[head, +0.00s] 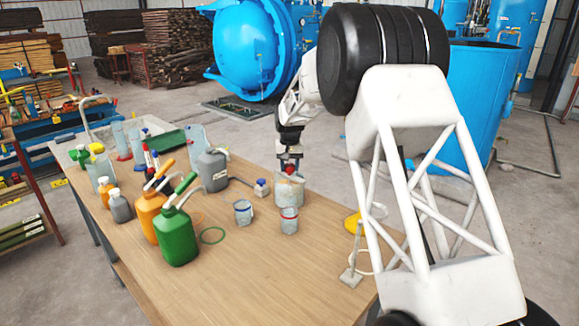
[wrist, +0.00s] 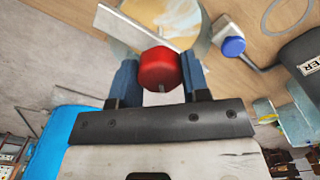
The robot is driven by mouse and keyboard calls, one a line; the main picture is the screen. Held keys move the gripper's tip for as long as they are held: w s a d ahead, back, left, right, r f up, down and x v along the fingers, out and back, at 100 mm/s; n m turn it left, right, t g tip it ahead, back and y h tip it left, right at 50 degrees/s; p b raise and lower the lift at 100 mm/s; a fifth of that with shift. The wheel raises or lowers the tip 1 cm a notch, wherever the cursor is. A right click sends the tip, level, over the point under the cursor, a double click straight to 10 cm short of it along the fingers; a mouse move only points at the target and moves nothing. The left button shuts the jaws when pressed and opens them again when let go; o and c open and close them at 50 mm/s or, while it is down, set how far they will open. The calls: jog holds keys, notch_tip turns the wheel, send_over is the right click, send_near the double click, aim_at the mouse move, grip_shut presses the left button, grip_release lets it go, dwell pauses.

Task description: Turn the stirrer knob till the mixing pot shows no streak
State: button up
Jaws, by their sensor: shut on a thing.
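The red stirrer knob (wrist: 159,68) sits between the two fingers of my gripper (wrist: 158,78) in the wrist view, with a finger against each side. My gripper is shut on it. In the head view my gripper (head: 290,155) comes down from above onto the knob (head: 290,170) on top of the mixing pot (head: 289,190). The pot's rim and part of its inside show in the wrist view (wrist: 203,45), with a pale flat bar across it. I cannot tell from either view whether a streak shows in the pot.
Two small cups, one blue-banded (head: 243,213) and one red-banded (head: 289,221), stand in front of the pot. A blue-capped bottle (head: 261,188) and a grey jug (head: 213,170) stand left. Green (head: 176,237) and orange (head: 150,212) jugs stand farther left. The table's front is clear.

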aim_at(290, 165)
jog(key=n, duration=0.6)
jog(key=shift+n, duration=0.3)
jog(key=n, duration=1.1)
jog(key=shift+n, duration=0.4)
jog(key=n, duration=0.5)
jog(key=shift+n, duration=0.3)
jog(key=o, duration=0.9)
jog(key=shift+r, duration=0.1)
jog(key=shift+r, duration=3.85)
